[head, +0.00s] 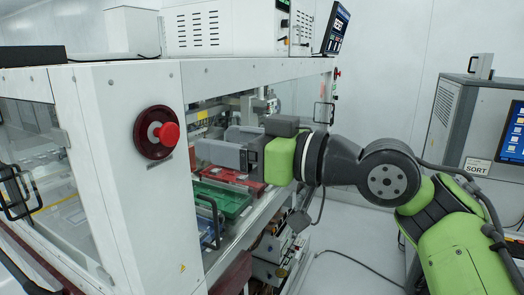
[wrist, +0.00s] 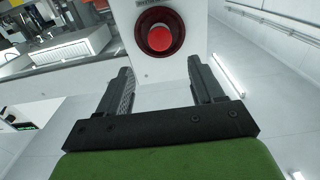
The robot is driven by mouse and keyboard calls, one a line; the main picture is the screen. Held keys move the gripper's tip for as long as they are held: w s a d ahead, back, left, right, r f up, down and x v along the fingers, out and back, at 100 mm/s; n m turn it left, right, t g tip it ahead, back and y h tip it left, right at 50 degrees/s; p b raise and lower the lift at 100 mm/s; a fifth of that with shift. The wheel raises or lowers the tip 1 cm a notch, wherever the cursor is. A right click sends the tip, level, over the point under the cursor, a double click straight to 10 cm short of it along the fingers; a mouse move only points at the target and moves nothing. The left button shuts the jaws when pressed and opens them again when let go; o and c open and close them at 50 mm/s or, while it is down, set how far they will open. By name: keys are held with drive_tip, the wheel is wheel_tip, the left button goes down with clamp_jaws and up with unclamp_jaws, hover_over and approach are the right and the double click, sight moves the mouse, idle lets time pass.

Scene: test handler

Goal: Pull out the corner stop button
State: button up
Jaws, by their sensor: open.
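The corner stop button (head: 168,132) is a red mushroom knob on a dark red round base, on the white corner post of the machine. The knob appears apart from the fingers.
The white machine frame (head: 100,170) has clear panels and black handles. A green tray (head: 222,198) and a red tray (head: 238,172) lie inside, below my gripper. A second red button (head: 337,73) is at the far corner. A SORT cabinet (head: 476,125) stands at right. Floor between is mostly clear.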

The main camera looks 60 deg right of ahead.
drive_tip(key=s, duration=0.6)
drive_tip(key=shift+s, duration=0.25)
drive_tip(key=shift+w, duration=0.1)
drive_tip(key=w+a+f+g+y, duration=0.3)
drive_tip(key=w+a+f+g, duration=0.3)
drive_tip(key=w+a+f, duration=0.6)
drive_tip(key=s+a+f+g+h, duration=0.1)
drive_tip(key=s+a+f+g, duration=0.1)
drive_tip(key=f, duration=0.8)
drive_tip(key=s+a+f+g+h+b, duration=0.1)
drive_tip(key=s+a+f+g+h, duration=0.1)
drive_tip(key=a+f, duration=0.4)
wheel_tip(320, 180, down, 4)
drive_tip(key=shift+s+a+f+g, duration=0.2)
drive_tip(key=shift+s+g, duration=0.55)
drive_tip(key=shift+g, duration=0.45)
